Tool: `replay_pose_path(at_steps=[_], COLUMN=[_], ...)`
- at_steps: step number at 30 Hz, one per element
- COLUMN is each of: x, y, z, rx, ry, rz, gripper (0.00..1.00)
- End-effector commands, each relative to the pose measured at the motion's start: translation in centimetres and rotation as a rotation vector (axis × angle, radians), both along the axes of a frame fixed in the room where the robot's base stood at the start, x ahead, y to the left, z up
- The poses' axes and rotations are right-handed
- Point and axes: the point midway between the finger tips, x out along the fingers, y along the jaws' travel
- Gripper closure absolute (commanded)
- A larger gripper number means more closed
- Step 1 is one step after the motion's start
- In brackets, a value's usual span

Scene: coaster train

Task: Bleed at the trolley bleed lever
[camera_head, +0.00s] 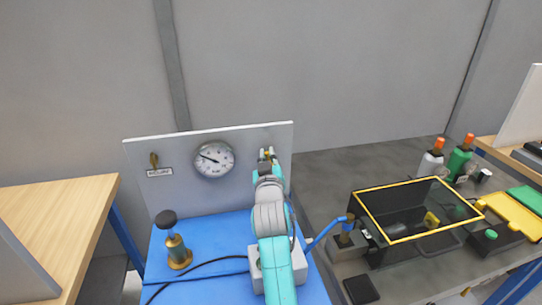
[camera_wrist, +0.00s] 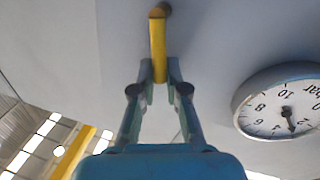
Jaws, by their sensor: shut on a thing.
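A yellow lever (camera_wrist: 158,48) with a brass-coloured pivot is mounted on the grey-white panel (camera_head: 140,195). My gripper (camera_wrist: 160,82) is shut on the lever's free end. In the head view my gripper (camera_head: 267,155) is at the panel's upper right, and it and my arm hide most of the lever; a small yellow part shows between the fingers. A round gauge (camera_head: 214,158) is on the panel to the left of my gripper. It also shows in the wrist view (camera_wrist: 285,105), upside down, its needle near the low numbers.
A brass fitting with a label plate (camera_head: 159,172) is at the panel's left. A brass valve with a black knob (camera_head: 179,250) stands on the blue trolley top (camera_head: 215,225). A yellow-rimmed black crate (camera_head: 403,239) and bottles (camera_head: 431,160) are on the grey bench to the right.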

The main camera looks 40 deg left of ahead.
Motion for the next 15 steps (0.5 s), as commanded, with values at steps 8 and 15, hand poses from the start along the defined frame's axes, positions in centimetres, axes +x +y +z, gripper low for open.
replay_pose_path(at_steps=[8,15], x=[-1.0,-1.6], y=[0.9,1.4], z=[-0.7,-1.4], rx=[-0.167,-0.293], ry=[-0.195,-0.34], rz=[0.001,0.0], gripper=[1.0,1.0])
